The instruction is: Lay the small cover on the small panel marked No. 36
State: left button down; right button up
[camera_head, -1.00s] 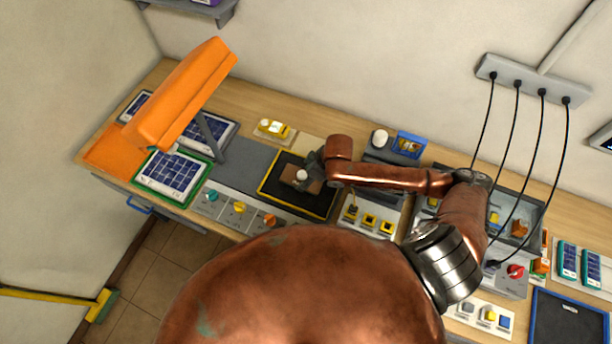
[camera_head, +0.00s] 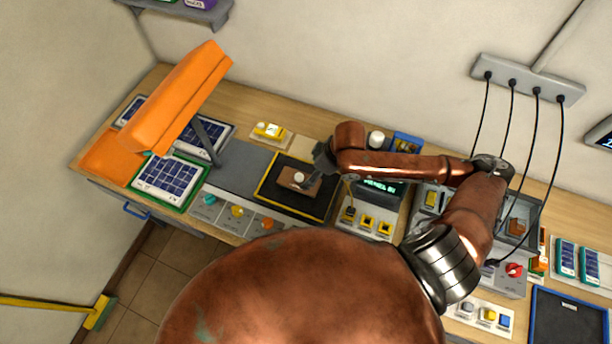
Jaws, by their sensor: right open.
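A brown plate with a white knob (camera_head: 299,179) lies on a black mat with a yellow edge (camera_head: 290,208). My right gripper (camera_head: 318,170) is open at the right side of this plate, over the mat; its fingertips are small and partly hidden, and I cannot tell if they touch it. A blue panel in a green frame (camera_head: 167,181) lies at the left of the bench, with two more blue panels (camera_head: 214,137) (camera_head: 131,111) behind it. No number is readable. My left gripper is not in view.
Controls (camera_head: 237,211) line the front edge. A grey strip (camera_head: 241,165) beside the mat is bare.

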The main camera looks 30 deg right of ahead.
jog(key=v, duration=0.4)
jog(key=shift+a+f, duration=0.1)
jog(key=shift+f, duration=0.05)
dwell(0.4)
